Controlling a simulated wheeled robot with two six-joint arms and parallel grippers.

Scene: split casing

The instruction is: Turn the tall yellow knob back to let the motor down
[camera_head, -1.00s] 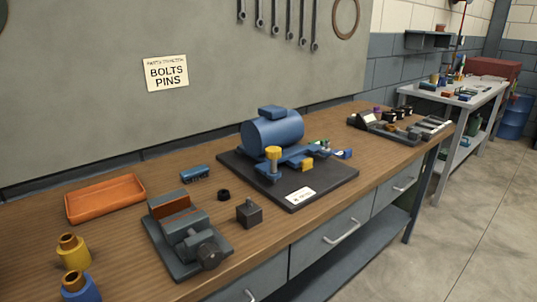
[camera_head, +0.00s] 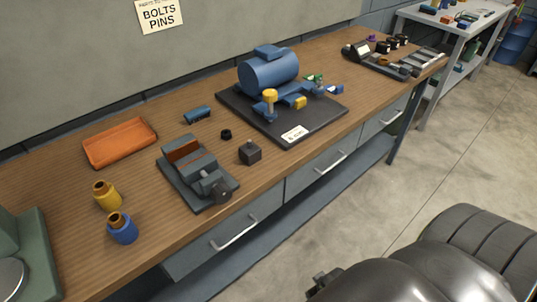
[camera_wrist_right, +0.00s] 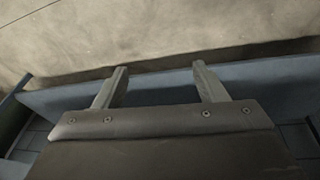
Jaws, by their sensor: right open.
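The tall yellow knob (camera_head: 270,97) stands upright on a blue post at the front left of the black base plate (camera_head: 262,122). The blue motor (camera_head: 268,72) sits behind it on the same plate. In the right wrist view my right gripper (camera_wrist_right: 160,80) is open and empty, its two fingers apart in front of a blue-grey shelf and the floor. In the head view part of my right arm shows at the bottom right, well away from the knob and below bench height. My left gripper is not in view.
A lower yellow piece (camera_head: 300,103) lies right of the knob.

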